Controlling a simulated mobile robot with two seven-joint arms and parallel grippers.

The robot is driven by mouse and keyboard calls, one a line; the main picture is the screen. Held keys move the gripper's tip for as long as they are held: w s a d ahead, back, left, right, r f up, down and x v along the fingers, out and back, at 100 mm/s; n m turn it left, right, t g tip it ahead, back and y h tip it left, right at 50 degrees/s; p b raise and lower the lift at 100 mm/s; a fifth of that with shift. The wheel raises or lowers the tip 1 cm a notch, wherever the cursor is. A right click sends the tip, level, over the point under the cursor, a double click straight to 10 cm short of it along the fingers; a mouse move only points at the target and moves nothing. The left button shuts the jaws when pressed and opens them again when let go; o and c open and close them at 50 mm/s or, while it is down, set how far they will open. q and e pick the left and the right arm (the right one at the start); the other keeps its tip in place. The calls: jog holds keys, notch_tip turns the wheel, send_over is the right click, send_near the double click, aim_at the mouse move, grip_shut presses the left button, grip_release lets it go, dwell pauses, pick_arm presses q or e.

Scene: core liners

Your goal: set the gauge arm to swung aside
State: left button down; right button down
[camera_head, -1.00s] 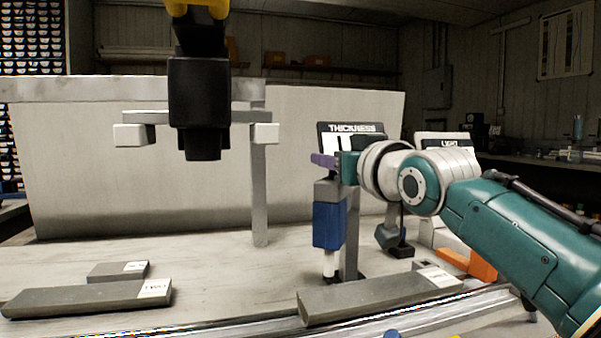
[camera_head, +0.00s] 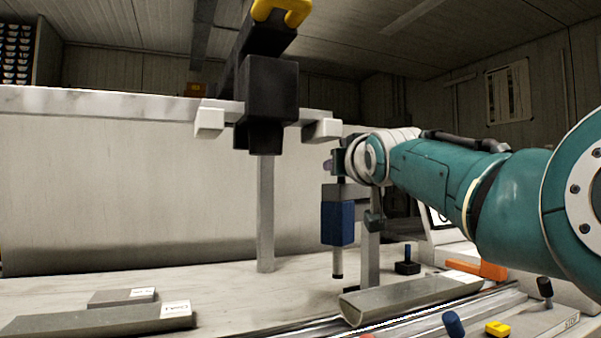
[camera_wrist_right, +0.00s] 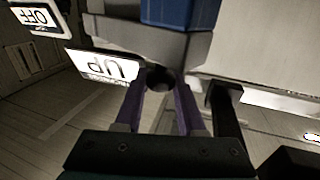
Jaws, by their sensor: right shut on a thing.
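The gauge has a blue block (camera_head: 338,222) with a thin dark and white tip below it. The block hangs from a grey arm (camera_head: 345,193) beside an upright grey post (camera_head: 368,250). My right gripper (camera_head: 333,163), with purple fingers, is at the top of this arm. In the right wrist view, the fingers (camera_wrist_right: 160,100) are closed on a dark round knob (camera_wrist_right: 158,80) by the grey arm (camera_wrist_right: 150,45). The blue block also shows there (camera_wrist_right: 178,12). A sign reading UP (camera_wrist_right: 103,68) shows upside down. My left gripper is not in view.
Core pieces lie on the bench, one in front of the gauge (camera_head: 410,297) and two at left (camera_head: 100,320). An orange piece (camera_head: 480,268) and a yellow block (camera_head: 497,328) lie at right.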

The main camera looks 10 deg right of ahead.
dwell(0.3)
jog(key=c, duration=0.5)
grip_release()
jog(key=shift+s+d+p, duration=0.1)
jog(key=shift+s+p, duration=0.5)
jog(key=s+p, duration=0.1)
jog(key=s, duration=0.3)
jog(key=s+p, duration=0.1)
jog(key=s, duration=0.3)
jog(key=shift+s+a, duration=0.2)
jog(key=shift+s, duration=0.2)
jog(key=shift+c, duration=0.3)
